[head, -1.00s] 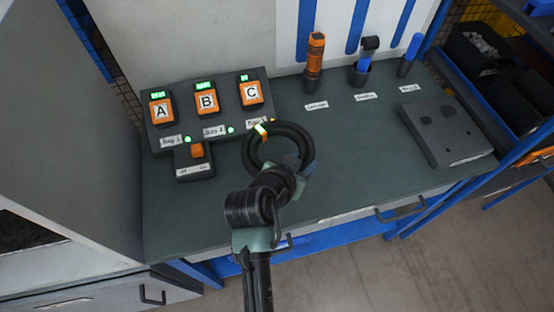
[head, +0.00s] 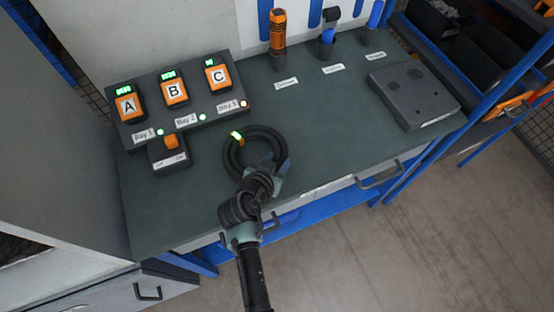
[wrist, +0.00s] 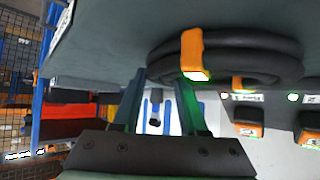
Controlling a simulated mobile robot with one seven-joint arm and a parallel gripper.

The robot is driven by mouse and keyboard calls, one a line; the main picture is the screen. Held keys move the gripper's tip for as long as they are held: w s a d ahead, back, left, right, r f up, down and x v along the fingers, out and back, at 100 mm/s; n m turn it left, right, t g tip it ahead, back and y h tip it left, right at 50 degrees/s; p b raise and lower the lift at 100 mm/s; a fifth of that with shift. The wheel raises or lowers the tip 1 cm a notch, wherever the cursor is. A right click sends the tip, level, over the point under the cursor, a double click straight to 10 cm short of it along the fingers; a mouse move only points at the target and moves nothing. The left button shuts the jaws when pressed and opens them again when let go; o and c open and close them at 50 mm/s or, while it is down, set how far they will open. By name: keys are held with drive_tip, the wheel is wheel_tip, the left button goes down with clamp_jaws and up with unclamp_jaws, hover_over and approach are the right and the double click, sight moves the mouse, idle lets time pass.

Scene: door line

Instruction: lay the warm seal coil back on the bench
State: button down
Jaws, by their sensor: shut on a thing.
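The seal coil is a black ring of several turns (head: 232,158) with an orange clip and a glowing end. It is over the middle of the dark green bench (head: 325,140), right of the switch box. My gripper (head: 273,175) is shut on the coil's near right side. In the wrist view the coil (wrist: 268,62) lies across the picture, with its orange clip (wrist: 192,50) close by. My fingers (wrist: 162,85) reach up to the coil's edge, and the grip itself is partly hidden. I cannot tell whether the coil touches the bench.
A charging dock (head: 190,110) with orange units A, B and C stands at the back left, with a small switch box (head: 170,153) before it. A torch (head: 278,32) and holders stand along the back. A grey case (head: 414,97) lies at right. Bench space between is clear.

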drive_tip(key=shift+c, duration=2.2)
unclamp_jaws()
drive_tip(key=shift+r, duration=0.1)
drive_tip(key=b+v, duration=0.1)
drive_tip(key=v, duration=1.1)
drive_tip(key=w+r+n+t+y, duration=0.1)
drive_tip(key=w+r+t, duration=0.25)
drive_tip(key=r, duration=0.65)
drive_tip(key=w+a+r+t+y, duration=0.15)
drive_tip(key=w+r, duration=0.25)
drive_tip(key=r, duration=0.7)
drive_tip(key=w+r+n+t+y, duration=0.1)
drive_tip(key=w+r+t, duration=0.25)
drive_tip(key=r, duration=0.65)
drive_tip(key=s+r+n+t, duration=0.1)
drive_tip(key=s+r+t, duration=0.2)
drive_tip(key=r, duration=0.6)
drive_tip(key=s+d+r+n+t+y, duration=0.1)
drive_tip(key=s+r+t, duration=0.2)
drive_tip(key=r, duration=0.7)
drive_tip(key=s+d+r+n+t, duration=0.1)
drive_tip(key=s+r+t, duration=0.2)
drive_tip(key=s+r, duration=0.3)
wheel_tip(320, 180, up, 4)
drive_tip(key=shift+s+d+r, duration=0.15)
drive_tip(key=shift+s+d, duration=0.05)
drive_tip(key=shift+s, duration=0.1)
